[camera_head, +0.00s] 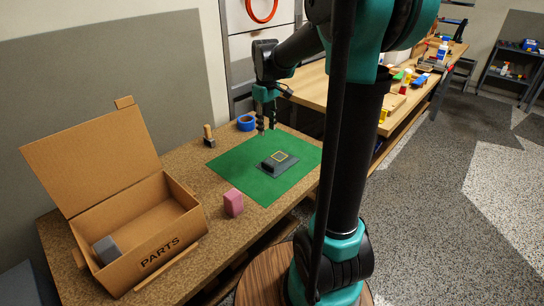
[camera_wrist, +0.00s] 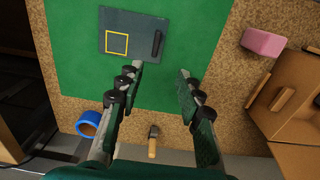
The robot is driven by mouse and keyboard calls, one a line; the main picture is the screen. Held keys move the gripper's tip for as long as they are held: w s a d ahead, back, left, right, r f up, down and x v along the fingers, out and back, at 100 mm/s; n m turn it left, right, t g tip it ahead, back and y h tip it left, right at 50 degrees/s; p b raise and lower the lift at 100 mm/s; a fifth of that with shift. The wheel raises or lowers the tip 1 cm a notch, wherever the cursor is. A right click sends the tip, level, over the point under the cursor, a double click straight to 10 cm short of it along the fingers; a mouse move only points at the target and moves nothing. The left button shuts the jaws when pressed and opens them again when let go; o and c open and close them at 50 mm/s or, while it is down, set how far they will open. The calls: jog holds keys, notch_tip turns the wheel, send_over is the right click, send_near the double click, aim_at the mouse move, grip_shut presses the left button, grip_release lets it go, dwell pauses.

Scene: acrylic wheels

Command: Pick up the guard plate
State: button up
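The guard plate (camera_head: 290,166) is a flat dark grey plate with a yellow square outline and a raised dark bar. It lies on the green mat (camera_head: 237,170) on the workbench. In the wrist view the plate (camera_wrist: 126,20) is at the top, beyond my fingertips, with its bar on the right side. My gripper (camera_wrist: 158,76) is open and empty, its two fingers spread apart above the mat. In the head view my gripper (camera_head: 265,122) hangs above the mat's far side, behind the plate and apart from it.
An open cardboard parts box (camera_head: 165,245) holding a grey block (camera_head: 106,250) stands at left. A pink block (camera_head: 233,203) sits near the mat's front edge. A blue tape roll (camera_head: 246,123) and a wooden-handled tool (camera_head: 209,137) are behind the mat. The mat around the plate is clear.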

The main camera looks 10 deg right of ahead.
send_over(268, 164)
jog(key=f, duration=1.2)
jog(key=shift+s+a, duration=0.1)
jog(key=shift+a, duration=0.15)
jog(key=shift+d+f, duration=0.2)
jog(key=shift+f, duration=2.45)
grip_shut()
